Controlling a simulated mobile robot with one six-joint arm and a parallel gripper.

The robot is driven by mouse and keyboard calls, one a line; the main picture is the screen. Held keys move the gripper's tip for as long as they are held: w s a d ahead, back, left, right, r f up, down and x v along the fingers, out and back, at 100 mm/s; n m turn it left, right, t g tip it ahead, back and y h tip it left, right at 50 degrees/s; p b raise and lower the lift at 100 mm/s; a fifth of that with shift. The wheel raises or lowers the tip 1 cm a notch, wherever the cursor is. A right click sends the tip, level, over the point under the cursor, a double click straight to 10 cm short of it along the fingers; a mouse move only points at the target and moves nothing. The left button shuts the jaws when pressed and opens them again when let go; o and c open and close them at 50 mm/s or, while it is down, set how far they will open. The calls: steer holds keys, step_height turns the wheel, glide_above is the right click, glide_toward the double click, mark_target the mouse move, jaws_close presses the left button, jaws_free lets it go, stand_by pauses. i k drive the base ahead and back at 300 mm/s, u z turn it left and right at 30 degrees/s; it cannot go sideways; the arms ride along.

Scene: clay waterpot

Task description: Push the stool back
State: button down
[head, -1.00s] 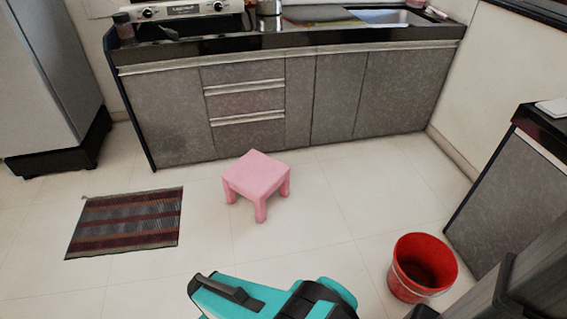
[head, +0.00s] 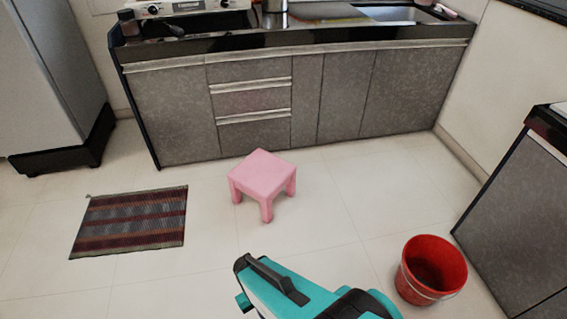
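The pink stool (head: 262,178) stands upright on the tiled floor, a short way in front of the grey kitchen cabinets. A strip of floor shows between it and the cabinet fronts. My teal and black arm comes in at the bottom centre, below the stool in the picture and apart from it. No gripper fingers can be made out, so I cannot tell where the fingertips are.
A striped mat (head: 130,222) lies left of the stool. A red bucket (head: 432,270) stands at lower right, close to my arm, beside a dark-topped cabinet (head: 515,215). Grey cabinets (head: 345,95) span the back. Floor between arm and stool is clear.

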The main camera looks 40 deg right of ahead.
mark_target(262, 175)
steer(key=u, duration=0.05)
steer(key=i, duration=1)
steer(key=z, duration=0.05)
